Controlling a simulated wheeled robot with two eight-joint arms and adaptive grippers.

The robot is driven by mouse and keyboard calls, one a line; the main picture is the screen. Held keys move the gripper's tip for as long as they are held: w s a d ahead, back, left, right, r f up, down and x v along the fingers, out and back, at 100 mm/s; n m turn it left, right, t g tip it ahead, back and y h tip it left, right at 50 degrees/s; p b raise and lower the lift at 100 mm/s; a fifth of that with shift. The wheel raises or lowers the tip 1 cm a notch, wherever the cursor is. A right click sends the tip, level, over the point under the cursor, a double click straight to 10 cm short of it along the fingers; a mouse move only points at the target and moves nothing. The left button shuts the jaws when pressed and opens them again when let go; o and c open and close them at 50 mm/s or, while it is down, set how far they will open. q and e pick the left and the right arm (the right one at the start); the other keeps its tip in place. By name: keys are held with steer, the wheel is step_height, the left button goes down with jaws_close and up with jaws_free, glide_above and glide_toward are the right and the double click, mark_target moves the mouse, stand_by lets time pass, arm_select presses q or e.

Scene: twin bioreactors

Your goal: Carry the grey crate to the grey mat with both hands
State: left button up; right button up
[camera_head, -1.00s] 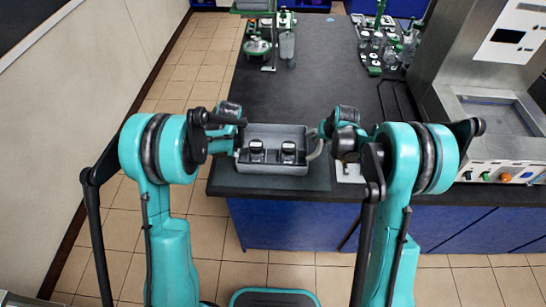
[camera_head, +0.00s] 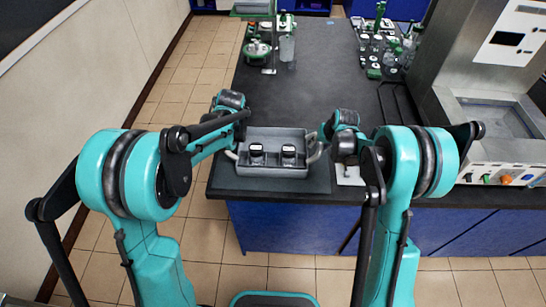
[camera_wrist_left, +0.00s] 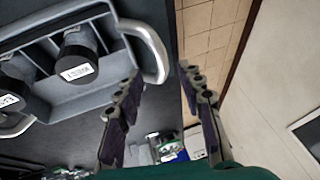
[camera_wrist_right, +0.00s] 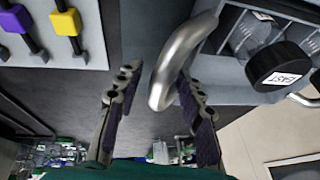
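The grey crate (camera_head: 272,171) stands on the black counter near its front edge, with two black-capped bottles inside. The wrist views show their labels, WEST (camera_wrist_left: 80,65) and EAST (camera_wrist_right: 278,70). The crate has a curved metal handle at each end. My left gripper (camera_wrist_left: 157,70) is open at the left handle (camera_wrist_left: 153,45), which lies just ahead of and between its fingertips. My right gripper (camera_wrist_right: 155,75) is open, with the right handle (camera_wrist_right: 178,65) between its fingers, nearer one finger. A dark grey patch, apparently the mat (camera_head: 318,183), shows around the crate's base.
Green-and-white lab equipment (camera_head: 258,48) stands at the counter's far left, and a rack of glassware (camera_head: 380,50) at its far right. The counter's middle (camera_head: 315,90) is clear.

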steer(key=shift+r, duration=0.1)
arm_select(q)
steer(key=v, duration=0.3)
arm_select(e)
steer(key=v, duration=1.2)
arm_select(q)
steer(key=shift+w, duration=0.1)
